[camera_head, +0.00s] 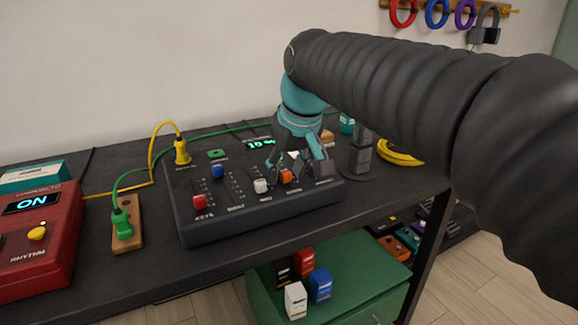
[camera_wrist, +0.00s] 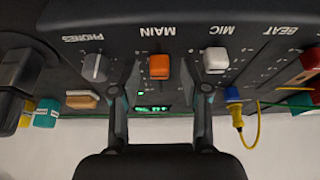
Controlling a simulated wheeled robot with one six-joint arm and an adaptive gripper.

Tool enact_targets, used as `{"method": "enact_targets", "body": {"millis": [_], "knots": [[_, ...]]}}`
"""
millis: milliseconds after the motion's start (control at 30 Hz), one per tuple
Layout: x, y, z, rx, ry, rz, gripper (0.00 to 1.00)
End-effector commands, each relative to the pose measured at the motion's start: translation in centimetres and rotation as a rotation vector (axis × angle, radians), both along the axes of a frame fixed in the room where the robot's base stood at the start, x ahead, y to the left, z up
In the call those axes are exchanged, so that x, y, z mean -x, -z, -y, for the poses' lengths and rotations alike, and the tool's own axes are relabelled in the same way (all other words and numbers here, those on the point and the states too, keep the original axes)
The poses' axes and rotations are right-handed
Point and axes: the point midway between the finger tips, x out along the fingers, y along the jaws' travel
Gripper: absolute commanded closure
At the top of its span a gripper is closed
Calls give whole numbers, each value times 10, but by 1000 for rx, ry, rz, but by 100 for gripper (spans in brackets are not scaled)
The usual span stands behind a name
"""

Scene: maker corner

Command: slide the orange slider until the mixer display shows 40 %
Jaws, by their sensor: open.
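The dark grey mixer (camera_head: 262,212) lies on the black bench. Its orange slider (camera_head: 286,176) is at the right of its top, beside the white slider (camera_head: 261,186). In the wrist view the orange slider (camera_wrist: 159,66) is by the label MAIN. My gripper (camera_head: 296,172) is above the right part of the mixer. In the wrist view my gripper (camera_wrist: 161,90) is open and empty, its fingertips to either side of the orange slider's line and apart from it. The green display (camera_head: 259,144) seems to read 10 %, but the digits are small and partly hidden.
The white slider (camera_wrist: 216,60) is close to one fingertip in the wrist view. A blue slider (camera_head: 218,171) and a red slider (camera_head: 199,202) are further left. A yellow plug (camera_head: 182,152) stands at the mixer's back. A red box (camera_head: 40,240) stands at left.

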Motion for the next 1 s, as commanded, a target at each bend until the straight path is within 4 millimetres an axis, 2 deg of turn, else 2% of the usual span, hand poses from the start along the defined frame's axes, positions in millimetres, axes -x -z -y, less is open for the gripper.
{"method": "enact_targets", "body": {"millis": [67, 100, 267, 533, 800, 1000], "knots": [[0, 0, 0, 0, 0, 0, 54], [0, 0, 0, 0, 0, 0, 59], [0, 0, 0, 0, 0, 0, 99], [-1, -1, -1, 0, 0, 0, 100], [-20, -2, -13, 0, 0, -1, 100], [-21, 0, -13, 0, 0, 0, 100]]}}
